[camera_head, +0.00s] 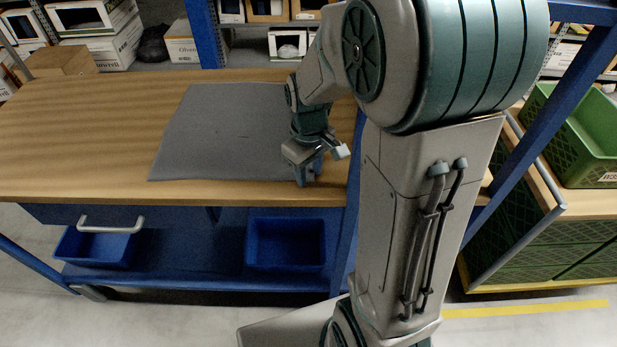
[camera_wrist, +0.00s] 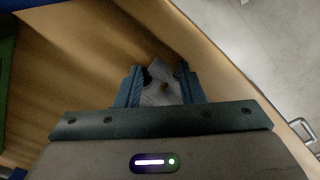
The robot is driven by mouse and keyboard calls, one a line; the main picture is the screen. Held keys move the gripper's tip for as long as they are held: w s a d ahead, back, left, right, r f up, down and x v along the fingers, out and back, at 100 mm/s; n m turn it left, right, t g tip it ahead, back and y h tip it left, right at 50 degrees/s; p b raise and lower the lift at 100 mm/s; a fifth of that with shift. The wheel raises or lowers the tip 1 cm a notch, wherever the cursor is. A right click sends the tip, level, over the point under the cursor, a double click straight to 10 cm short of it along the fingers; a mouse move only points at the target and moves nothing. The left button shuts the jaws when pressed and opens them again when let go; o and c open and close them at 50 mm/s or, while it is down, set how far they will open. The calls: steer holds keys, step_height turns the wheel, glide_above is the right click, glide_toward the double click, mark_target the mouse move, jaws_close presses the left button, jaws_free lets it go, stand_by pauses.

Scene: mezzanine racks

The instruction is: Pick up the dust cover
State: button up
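A flat grey sheet (camera_head: 225,130), which looks like the dust cover, lies spread over the middle of the wooden workbench. My gripper (camera_head: 307,175) points down at its front right corner, low over the bench and near the front edge. In the wrist view the blue fingers of my gripper (camera_wrist: 162,90) stand apart. A light grey, crumpled-looking piece (camera_wrist: 160,92) shows between them, probably the corner of the dust cover. Whether the fingers touch it is unclear. My arm and gripper hide the sheet's right edge.
The wooden bench top (camera_head: 75,125) is clear left of the sheet. A blue post (camera_head: 203,35) rises behind. Green crates (camera_head: 580,135) stand right, and boxes (camera_head: 90,40) fill the racks behind.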

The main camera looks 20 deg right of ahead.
jaws_close()
step_height(320, 180, up, 12)
steer(key=p, duration=0.9)
step_height(320, 180, up, 45)
steer(key=p, duration=1.1)
